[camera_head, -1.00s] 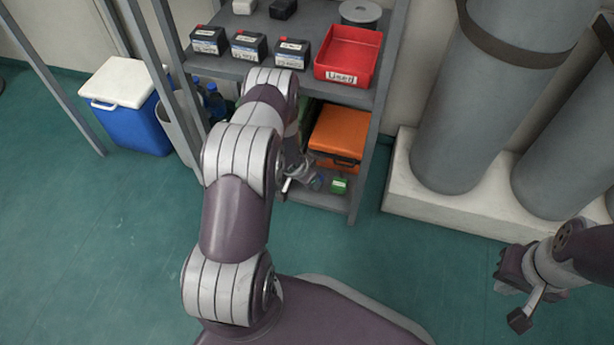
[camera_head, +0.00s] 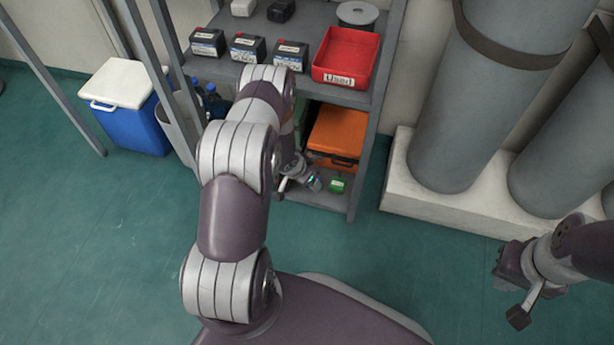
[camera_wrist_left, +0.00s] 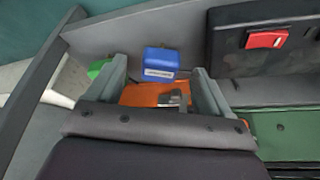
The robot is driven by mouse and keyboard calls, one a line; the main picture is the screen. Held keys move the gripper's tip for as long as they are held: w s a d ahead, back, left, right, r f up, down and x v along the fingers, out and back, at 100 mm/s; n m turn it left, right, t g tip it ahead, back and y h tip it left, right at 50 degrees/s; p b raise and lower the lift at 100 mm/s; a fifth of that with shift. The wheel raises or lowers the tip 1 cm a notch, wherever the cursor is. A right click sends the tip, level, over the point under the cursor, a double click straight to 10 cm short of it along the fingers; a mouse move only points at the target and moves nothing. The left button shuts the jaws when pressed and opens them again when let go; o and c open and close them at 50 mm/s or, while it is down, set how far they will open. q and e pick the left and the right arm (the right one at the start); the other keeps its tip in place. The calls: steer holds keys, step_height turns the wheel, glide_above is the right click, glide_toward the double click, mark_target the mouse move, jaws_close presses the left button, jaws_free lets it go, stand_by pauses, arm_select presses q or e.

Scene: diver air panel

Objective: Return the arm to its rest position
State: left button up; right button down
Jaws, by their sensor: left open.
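My left arm reaches from the bottom of the head view to the shelf unit. Its gripper (camera_head: 299,181) is low at the front of the lower shelf, partly hidden by the arm. In the left wrist view its two fingers (camera_wrist_left: 160,72) are apart, with nothing clasped between them. A blue labelled block (camera_wrist_left: 160,62) shows beyond the gap, and an orange case (camera_wrist_left: 140,95) shows between the fingers. A green block (camera_wrist_left: 100,69) is partly hidden by the left-hand finger. My right gripper (camera_head: 514,287) is at the right edge over the floor, with its fingers apart and empty.
The shelf unit holds a red "Used" bin (camera_head: 346,56), several black boxes (camera_head: 247,48) and, below, the orange case (camera_head: 336,135) and green block (camera_head: 337,186). Large grey cylinders (camera_head: 487,95) stand right. A blue cooler (camera_head: 133,121) stands left.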

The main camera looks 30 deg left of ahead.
arm_select(q)
steer(key=s+a+r+n+g+y+p, duration=0.1)
steer(key=s+r+n+g+p, duration=0.15)
steer(key=s+r+p, duration=0.65)
steer(key=s+d+r+g+p, duration=0.1)
steer(key=s+d+r+p, duration=0.2)
steer(key=r, duration=0.9)
steer(key=s+d+r+p, duration=0.1)
steer(key=s+d+r, duration=0.3)
steer(key=r, duration=0.7)
steer(key=s+d+r+g+p, duration=0.1)
steer(key=s+d+r, duration=0.3)
steer(key=r, duration=0.8)
step_height(320, 180, up, 40)
steer(key=w+d+t+p, duration=0.1)
steer(key=w+d+p, duration=0.1)
steer(key=p, duration=3.6)
steer(key=shift+w+d+p, duration=0.3)
steer(key=shift+d+p, duration=0.05)
steer(key=shift+d, duration=0.05)
steer(key=shift+m+t, duration=0.25)
